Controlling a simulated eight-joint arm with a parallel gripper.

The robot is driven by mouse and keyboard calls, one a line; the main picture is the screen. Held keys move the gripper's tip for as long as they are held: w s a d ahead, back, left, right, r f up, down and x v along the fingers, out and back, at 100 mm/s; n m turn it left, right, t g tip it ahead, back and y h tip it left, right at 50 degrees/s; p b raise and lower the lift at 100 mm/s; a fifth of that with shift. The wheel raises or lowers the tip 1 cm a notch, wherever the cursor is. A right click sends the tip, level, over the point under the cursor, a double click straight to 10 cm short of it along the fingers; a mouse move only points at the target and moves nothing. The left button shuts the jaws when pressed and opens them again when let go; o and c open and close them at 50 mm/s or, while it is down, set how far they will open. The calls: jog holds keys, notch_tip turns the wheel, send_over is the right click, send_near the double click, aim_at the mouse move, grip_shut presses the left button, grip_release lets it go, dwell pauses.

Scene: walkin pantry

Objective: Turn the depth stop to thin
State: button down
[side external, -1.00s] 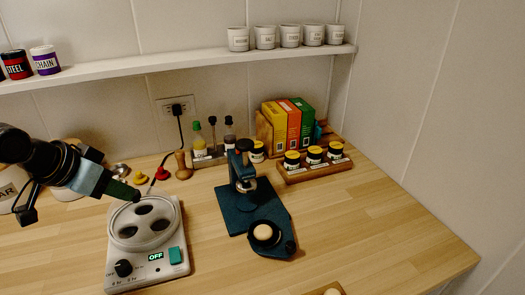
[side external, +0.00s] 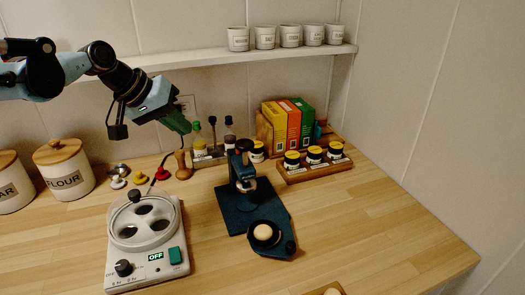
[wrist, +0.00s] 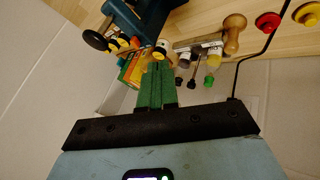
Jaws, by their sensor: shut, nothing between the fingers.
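A dark teal press (side external: 241,180) stands on a teal base plate in the middle of the counter. Its front part carries a round black dish with a pale round disc (side external: 263,232), and a small black knob (side external: 290,247) sits at the front right corner. Which part is the depth stop, and its setting, I cannot tell. The press also shows upside down at the top of the wrist view (wrist: 138,22). My gripper (side external: 187,127) is shut and empty, its green fingers (wrist: 157,88) together in the air, behind and left of the press, in front of the wall.
A white three-hole appliance (side external: 148,243) reading OFF stands left of the press. Bottles (side external: 213,143), a wooden-handled tool (side external: 183,165), jars on a wooden tray (side external: 314,165) and bright boxes (side external: 287,124) line the back. The right counter is clear. A shelf (side external: 200,57) runs above.

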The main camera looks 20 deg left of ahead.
jog(key=x, duration=0.3)
jog(key=d+x, duration=0.1)
jog(key=x, duration=0.3)
jog(key=d+r+x, duration=0.1)
jog(key=x, duration=0.2)
jog(key=shift+w+d+f, duration=0.25)
jog(key=shift+w, duration=0.15)
jog(key=shift+w+d, duration=0.25)
jog(key=shift+d, duration=0.25)
